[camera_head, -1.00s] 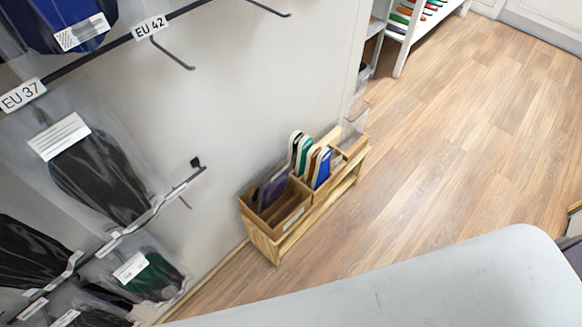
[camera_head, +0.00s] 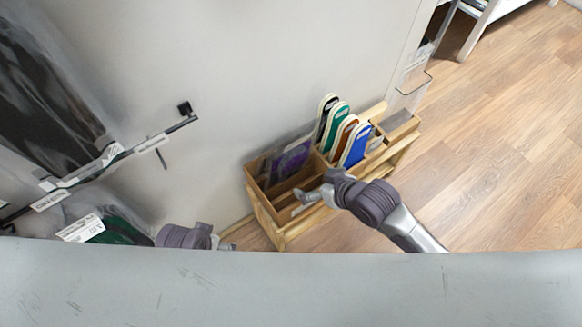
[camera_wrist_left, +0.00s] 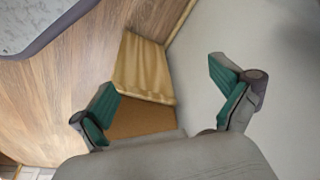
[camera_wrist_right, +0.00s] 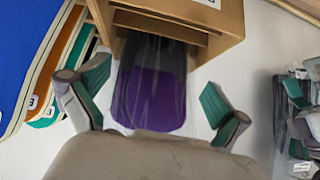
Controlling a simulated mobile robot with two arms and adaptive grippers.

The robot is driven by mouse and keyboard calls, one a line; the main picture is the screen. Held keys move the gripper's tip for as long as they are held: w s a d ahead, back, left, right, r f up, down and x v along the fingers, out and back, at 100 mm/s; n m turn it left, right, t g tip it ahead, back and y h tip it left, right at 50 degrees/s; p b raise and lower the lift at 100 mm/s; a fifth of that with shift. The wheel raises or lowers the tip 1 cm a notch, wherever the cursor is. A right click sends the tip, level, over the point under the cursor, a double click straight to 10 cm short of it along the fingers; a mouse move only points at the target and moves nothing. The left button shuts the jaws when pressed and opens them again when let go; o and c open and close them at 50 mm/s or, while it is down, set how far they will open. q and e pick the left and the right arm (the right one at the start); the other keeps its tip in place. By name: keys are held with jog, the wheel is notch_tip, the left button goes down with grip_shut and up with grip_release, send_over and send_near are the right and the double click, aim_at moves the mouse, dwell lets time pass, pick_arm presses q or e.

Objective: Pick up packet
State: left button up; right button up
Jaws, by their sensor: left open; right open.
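A packet (camera_head: 290,158) with a purple insole in clear wrap stands in the left compartment of a wooden box on a stand. It also shows in the right wrist view (camera_wrist_right: 150,92), between the open fingers but farther off. My right gripper (camera_head: 306,201) is over the front of the box, open and empty; its fingers also show in the right wrist view (camera_wrist_right: 150,95). My left gripper (camera_head: 228,246) is low, left of the box, partly hidden by a grey surface. In the left wrist view its fingers (camera_wrist_left: 165,95) are open and empty, facing the stand's wooden side (camera_wrist_left: 143,68).
Several coloured insoles (camera_head: 340,132) stand in the box's right compartment. A clear holder (camera_head: 408,92) is at its far right end. Packets hang on wall hooks (camera_head: 150,143) at the left. A grey surface (camera_head: 290,290) fills the bottom. The floor (camera_head: 500,150) at right is clear.

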aim_at(292, 174)
jog(key=b+x, duration=0.2)
jog(key=x, duration=0.5)
jog(key=shift+w, duration=0.15)
jog(key=b+x, duration=0.2)
jog(key=x, duration=0.1)
jog(key=shift+w+a+f, duration=0.15)
jog(key=shift+a, duration=0.15)
jog(key=shift+w+a+f, duration=0.25)
jog(key=shift+w+f, duration=0.1)
pick_arm(q)
jog(key=v, duration=0.7)
jog(key=shift+r+t, duration=0.3)
jog(key=shift+r, duration=0.05)
pick_arm(e)
jog(key=shift+s+r, duration=0.1)
jog(key=shift+r, duration=0.05)
jog(key=c, duration=1.3)
